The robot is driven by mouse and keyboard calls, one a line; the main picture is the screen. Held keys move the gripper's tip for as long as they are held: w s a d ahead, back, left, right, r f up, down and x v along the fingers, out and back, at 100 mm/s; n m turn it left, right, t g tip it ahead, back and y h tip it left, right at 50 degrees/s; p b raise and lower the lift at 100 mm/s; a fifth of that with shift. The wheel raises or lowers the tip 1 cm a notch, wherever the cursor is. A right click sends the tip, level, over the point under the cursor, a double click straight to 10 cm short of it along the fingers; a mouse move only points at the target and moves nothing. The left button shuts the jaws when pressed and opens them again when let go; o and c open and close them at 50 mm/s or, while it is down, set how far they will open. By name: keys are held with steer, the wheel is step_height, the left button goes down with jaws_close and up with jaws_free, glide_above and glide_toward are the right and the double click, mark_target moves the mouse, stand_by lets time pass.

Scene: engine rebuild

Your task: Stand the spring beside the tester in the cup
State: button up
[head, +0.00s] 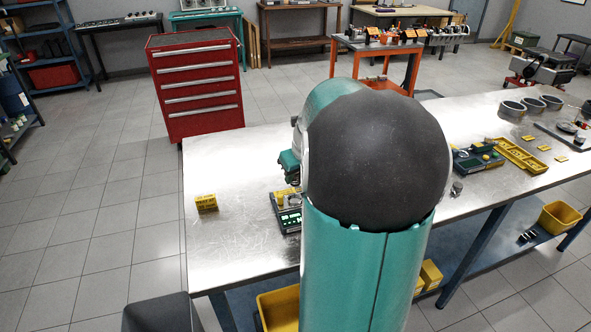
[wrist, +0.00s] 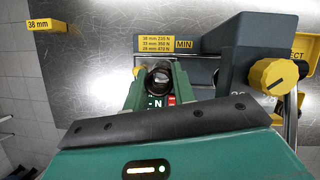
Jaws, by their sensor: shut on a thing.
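My gripper (wrist: 158,82) is shut on the spring (wrist: 159,76), a dark, round-ended coil seen nearly end-on between the two green fingers in the wrist view. The tester (wrist: 232,50) is a blue-grey unit with a yellow knob (wrist: 272,76), just right of the fingers. A yellow label with force values (wrist: 160,43) and a MIN mark lie beyond the spring. I cannot make out the cup; the spring's lower end is hidden.
A yellow 38 mm block (wrist: 40,25) stands alone on the steel bench (head: 235,165), also seen in the head view (head: 206,203). The bench around it is clear. Yellow trays (head: 522,157) and metal rings (head: 512,110) lie further right. My arm hides the bench's middle.

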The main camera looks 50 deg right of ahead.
mark_target(297, 185)
steer(key=shift+a+f, duration=0.2)
steer(key=shift+f, duration=2.65)
steer(key=o, duration=1)
steer(key=shift+o, duration=0.2)
steer(key=v, duration=1.4)
steer(key=shift+d+f, duration=0.1)
